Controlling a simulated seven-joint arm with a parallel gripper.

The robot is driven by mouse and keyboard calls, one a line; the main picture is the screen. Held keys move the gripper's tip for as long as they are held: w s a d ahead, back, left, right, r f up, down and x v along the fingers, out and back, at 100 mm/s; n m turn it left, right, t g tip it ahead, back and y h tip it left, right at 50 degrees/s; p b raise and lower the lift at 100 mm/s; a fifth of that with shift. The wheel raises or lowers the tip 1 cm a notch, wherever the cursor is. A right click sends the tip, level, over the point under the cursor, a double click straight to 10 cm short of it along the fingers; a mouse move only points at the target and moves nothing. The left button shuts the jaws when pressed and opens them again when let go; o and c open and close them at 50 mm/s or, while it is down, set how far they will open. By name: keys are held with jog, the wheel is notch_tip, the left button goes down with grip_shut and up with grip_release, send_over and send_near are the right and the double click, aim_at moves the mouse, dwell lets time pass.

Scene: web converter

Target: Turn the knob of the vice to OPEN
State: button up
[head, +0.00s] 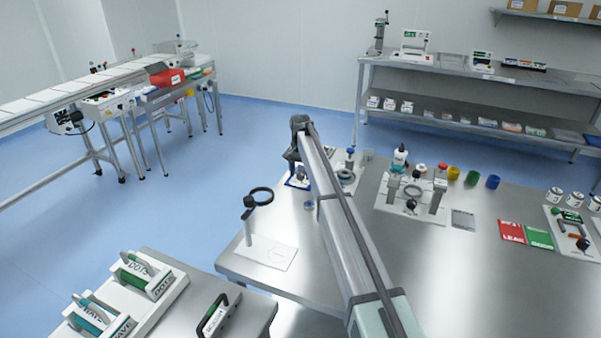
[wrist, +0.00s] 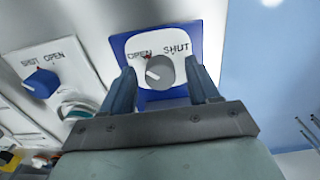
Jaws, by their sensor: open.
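In the wrist view a round grey knob (wrist: 163,72) with a pale pointer line sits on a white plate with a blue surround (wrist: 119,45). The plate reads OPEN at left and SHUT at right, with a small red mark near OPEN. The pointer line lies on the knob's left side, below the word OPEN. My gripper (wrist: 160,76) is open, with one finger on each side of the grey knob; I cannot tell whether they touch it. In the head view my gripper (head: 295,165) is over a blue-edged item (head: 297,183) at the table's far left and mostly hides it.
A blue knob (wrist: 41,83) on a white plate marked SHUT and OPEN is to the left in the wrist view. A magnifier stand (head: 250,211) is at the steel table's left corner. A fixture (head: 411,205) with posts stands to the right.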

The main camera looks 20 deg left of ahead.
aim_at(300, 173)
jog(key=c, duration=1)
jog(key=shift+n, duration=1.5)
jog(key=shift+c, duration=0.2)
jog(key=o, duration=1)
jog(key=shift+o, duration=0.2)
jog(key=shift+r, duration=0.1)
notch_tip(300, 173, up, 14)
